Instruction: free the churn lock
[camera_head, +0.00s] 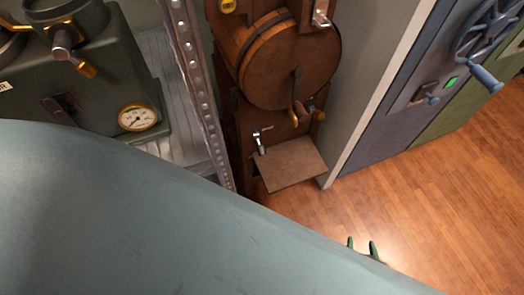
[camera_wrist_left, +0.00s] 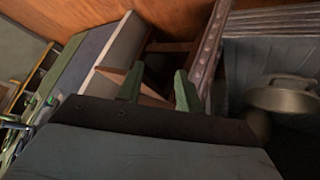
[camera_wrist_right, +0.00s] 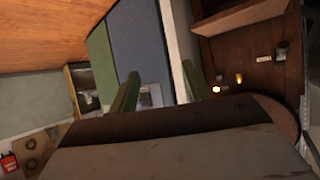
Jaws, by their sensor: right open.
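The wooden churn (camera_head: 290,60) is a round drum in a dark wooden frame at the upper middle of the head view. A crank with a brass grip (camera_head: 296,112) sits on its face. Below the drum, a small metal lever (camera_head: 259,143) stands above a wooden shelf; I cannot tell whether it is the lock. Another metal fitting (camera_head: 320,18) is at the upper right. My right gripper (camera_head: 361,247) is open and empty, low in front of the churn and apart from it. My left gripper (camera_wrist_left: 160,88) is open and empty in the left wrist view.
A perforated metal post (camera_head: 200,90) stands left of the churn, beside a green machine with a gauge (camera_head: 137,118). A blue cabinet with a handwheel (camera_head: 490,35) is at right. My own arm covers the lower left. The wooden floor (camera_head: 430,200) is clear.

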